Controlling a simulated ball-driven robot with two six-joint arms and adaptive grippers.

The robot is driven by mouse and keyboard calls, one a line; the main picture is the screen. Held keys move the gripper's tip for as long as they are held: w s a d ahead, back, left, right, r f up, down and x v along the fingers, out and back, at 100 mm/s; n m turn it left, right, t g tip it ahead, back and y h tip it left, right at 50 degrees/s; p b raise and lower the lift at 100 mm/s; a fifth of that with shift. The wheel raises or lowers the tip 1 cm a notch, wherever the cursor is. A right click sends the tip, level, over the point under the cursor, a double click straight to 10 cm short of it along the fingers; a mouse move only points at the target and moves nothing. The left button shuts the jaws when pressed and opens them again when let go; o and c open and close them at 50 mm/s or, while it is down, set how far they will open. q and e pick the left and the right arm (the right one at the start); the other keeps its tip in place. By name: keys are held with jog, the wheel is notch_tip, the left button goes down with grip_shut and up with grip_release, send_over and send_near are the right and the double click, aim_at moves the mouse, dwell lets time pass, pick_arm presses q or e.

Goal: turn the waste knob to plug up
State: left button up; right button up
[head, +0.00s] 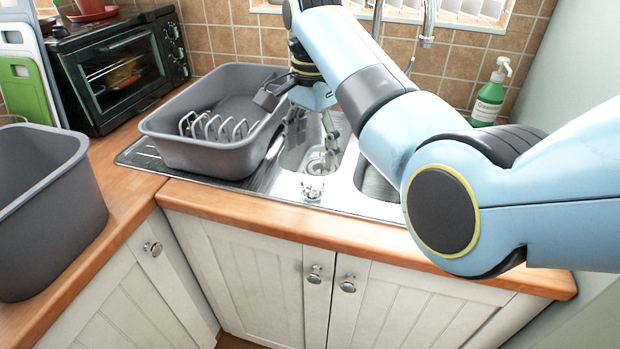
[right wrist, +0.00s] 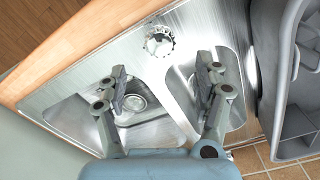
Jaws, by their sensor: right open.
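The waste knob (head: 312,190) is a small metal knob with a notched rim on the front ledge of the steel sink (head: 345,195). It also shows in the right wrist view (right wrist: 158,41), ahead of and between my right fingertips. My right gripper (head: 313,124) is over the sink bowls, behind the knob. Its fingers are spread and empty in the right wrist view (right wrist: 162,70), apart from the knob. A round drain (head: 319,163) shows in a bowl; whether its plug is up or down I cannot tell. My left gripper is not in view.
A grey dish tub (head: 205,155) with a plate rack stands left of the bowls. A tap (head: 428,25) rises behind my arm, and a green soap bottle (head: 488,98) stands at the back right. A toaster oven (head: 120,70) and another grey bin (head: 45,215) are left.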

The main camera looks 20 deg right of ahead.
aim_at(312, 183)
notch_tip(312, 183, down, 8)
jog(key=shift+f, duration=0.25)
jog(key=shift+c, duration=0.3)
jog(key=c, duration=1.1)
